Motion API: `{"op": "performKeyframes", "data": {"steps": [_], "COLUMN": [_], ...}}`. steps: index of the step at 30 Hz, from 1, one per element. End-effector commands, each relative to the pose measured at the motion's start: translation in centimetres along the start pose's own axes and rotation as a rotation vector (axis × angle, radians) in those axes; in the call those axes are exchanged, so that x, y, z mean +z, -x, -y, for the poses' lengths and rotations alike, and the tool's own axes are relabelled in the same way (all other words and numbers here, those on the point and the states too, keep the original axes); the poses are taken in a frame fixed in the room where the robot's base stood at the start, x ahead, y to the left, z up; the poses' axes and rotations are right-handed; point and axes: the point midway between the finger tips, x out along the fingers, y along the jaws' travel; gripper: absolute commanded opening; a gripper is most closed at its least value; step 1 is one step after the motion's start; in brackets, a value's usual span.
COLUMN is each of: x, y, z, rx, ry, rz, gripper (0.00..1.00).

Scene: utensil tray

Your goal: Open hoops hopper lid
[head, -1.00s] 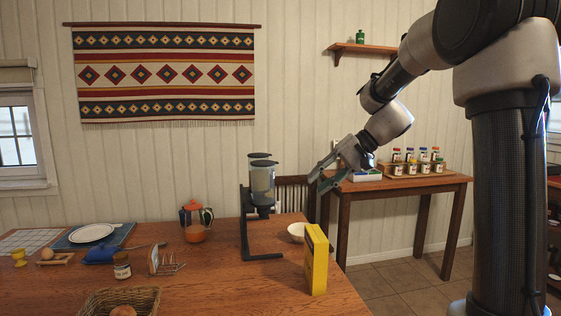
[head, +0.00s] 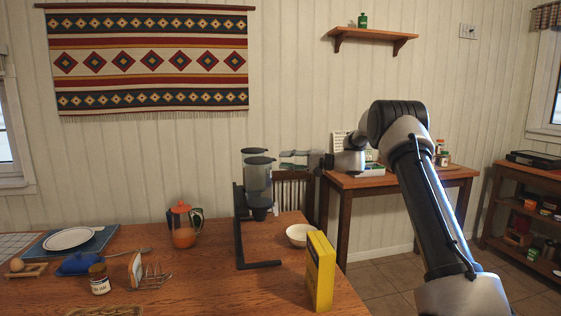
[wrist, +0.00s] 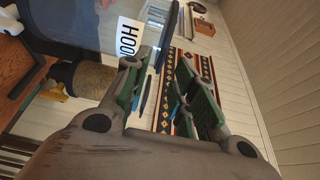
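The hoops hopper (head: 257,182) is a clear upright cylinder on a dark stand on the wooden table. Dark round lids show at its top, one behind another; the front lid (head: 260,160) looks closed. In the wrist view the label reads "HOO" (wrist: 130,38), and the lid (wrist: 168,32) is a dark blue edge just beyond my fingertips. My gripper (head: 284,160) is level with the lid, just to its right, fingers pointing left at it. In the wrist view my gripper (wrist: 165,75) is open, with nothing held between the fingers. Whether a finger touches the lid I cannot tell.
A yellow box (head: 320,272) and a white bowl (head: 299,236) stand right of the stand. An orange jug (head: 184,226) stands left. A chair back (head: 293,190) is behind. A side table (head: 400,181) lies under my arm.

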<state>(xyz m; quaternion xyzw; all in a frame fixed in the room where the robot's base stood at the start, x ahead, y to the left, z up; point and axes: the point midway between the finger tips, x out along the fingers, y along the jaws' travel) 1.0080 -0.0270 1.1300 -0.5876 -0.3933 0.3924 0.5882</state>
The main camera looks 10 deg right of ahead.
Motion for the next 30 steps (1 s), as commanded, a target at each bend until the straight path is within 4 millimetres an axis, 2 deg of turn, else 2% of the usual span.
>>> {"op": "performKeyframes", "data": {"steps": [3,6,14,15,19,30], "x": [0.1,0.0,0.0,0.0,0.0,0.2], "y": [-1.6,-2.3,-2.5,-2.5,-2.5,-2.5], "z": [-0.1,0.0,0.0,0.0,0.0,0.1], "rx": [0.001,0.001,0.001,0.001,0.001,0.007], "ry": [-0.001,0.0,0.0,0.0,0.0,0.002], "rz": [0.002,0.0,0.0,0.0,0.0,0.0], "gripper": [0.27,0.27,0.27,0.25,0.01,0.0]}}
